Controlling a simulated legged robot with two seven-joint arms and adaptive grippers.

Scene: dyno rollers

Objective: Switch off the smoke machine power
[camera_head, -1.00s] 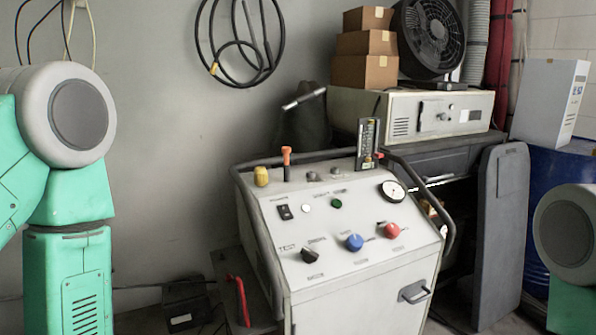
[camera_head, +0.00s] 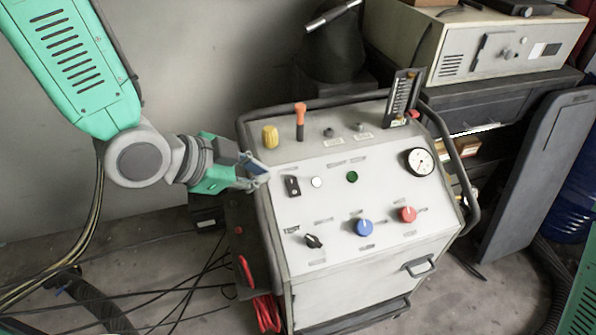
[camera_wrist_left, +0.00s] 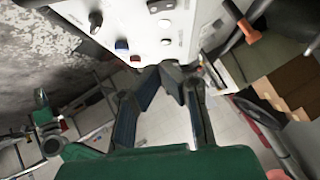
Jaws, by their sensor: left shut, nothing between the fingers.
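The smoke machine (camera_head: 345,290) is a pale cart with a sloped control panel. A small black rocker switch (camera_head: 292,186) sits at the panel's upper left, beside a white round button (camera_head: 316,182) and a green one (camera_head: 351,177). Which way the rocker is tipped is too small to tell. My left gripper (camera_head: 264,179) is at the panel's left edge, just left of the rocker, shut and empty; contact cannot be told. In the left wrist view its fingertips (camera_wrist_left: 170,70) meet in front of the panel. My right gripper is out of view.
The panel also carries a black knob (camera_head: 313,241), a blue knob (camera_head: 364,228), a red knob (camera_head: 407,214) and a gauge (camera_head: 419,161). A dark tube rail rises along the machine's sides. Cables lie on the floor at left.

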